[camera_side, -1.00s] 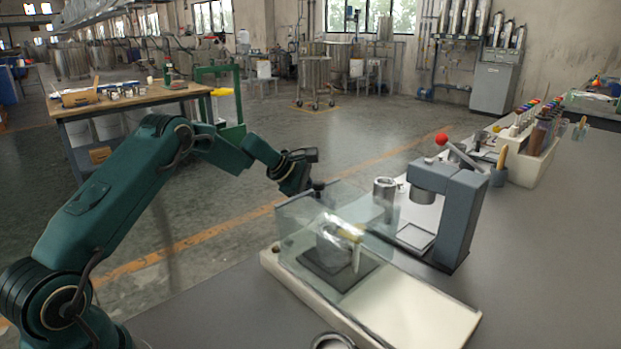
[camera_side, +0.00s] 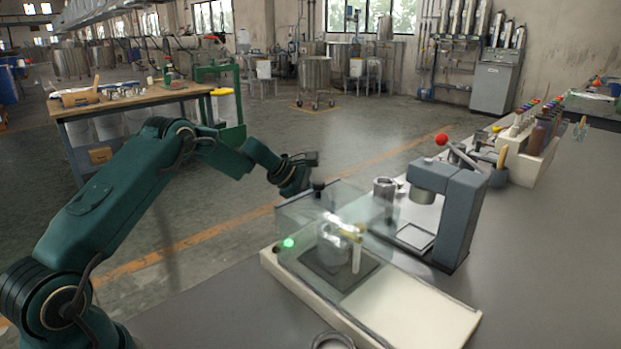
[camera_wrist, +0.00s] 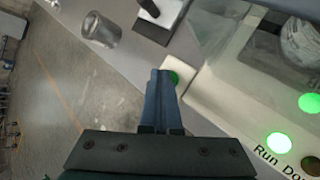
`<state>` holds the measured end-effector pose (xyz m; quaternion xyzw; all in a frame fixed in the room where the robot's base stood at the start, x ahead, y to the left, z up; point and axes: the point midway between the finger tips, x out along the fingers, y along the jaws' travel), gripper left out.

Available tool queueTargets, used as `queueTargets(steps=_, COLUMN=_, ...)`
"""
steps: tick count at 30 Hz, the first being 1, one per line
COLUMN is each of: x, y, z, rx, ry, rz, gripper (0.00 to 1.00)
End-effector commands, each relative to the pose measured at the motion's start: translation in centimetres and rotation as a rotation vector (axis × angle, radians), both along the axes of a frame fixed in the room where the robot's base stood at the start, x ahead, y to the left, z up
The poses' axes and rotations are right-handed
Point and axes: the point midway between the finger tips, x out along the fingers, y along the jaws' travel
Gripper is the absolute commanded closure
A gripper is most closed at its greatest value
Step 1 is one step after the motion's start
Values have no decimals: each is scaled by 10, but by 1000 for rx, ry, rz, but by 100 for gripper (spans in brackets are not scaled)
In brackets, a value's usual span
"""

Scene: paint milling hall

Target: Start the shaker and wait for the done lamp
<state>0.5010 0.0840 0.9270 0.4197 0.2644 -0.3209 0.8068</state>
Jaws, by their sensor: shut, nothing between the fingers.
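The shaker (camera_side: 425,312) has a cream base and a clear cover (camera_side: 296,214) over a can (camera_side: 331,238) held by a yellowish clamp. A green lamp (camera_side: 289,243) glows on its end. In the wrist view the lit lamp is the Run lamp (camera_wrist: 279,142). The lamp labelled "Do…" (camera_wrist: 311,163), its label cut off by the frame edge, is dark. A green button (camera_wrist: 173,77) shows right beside the fingertips of my shut, empty gripper (camera_wrist: 160,76); I cannot tell whether they touch. In the side view my fingertips are hidden behind the cover.
A grey press-like device (camera_side: 460,205) with a red-knobbed lever stands behind the shaker. A metal cup (camera_side: 384,188) is beside it. A ring-shaped metal rim (camera_side: 333,341) is at the front edge. The grey bench right of the shaker is clear.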

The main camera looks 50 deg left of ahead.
Motion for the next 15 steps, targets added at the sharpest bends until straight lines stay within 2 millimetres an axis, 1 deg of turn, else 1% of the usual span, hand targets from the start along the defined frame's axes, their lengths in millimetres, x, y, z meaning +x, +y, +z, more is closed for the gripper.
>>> queueTargets(steps=8, x=0, y=0, z=2, rx=1, ry=1, rz=0, gripper=100)
queueTargets(steps=15, x=0, y=0, z=14, rx=1, ry=-1, rz=-2, gripper=100)
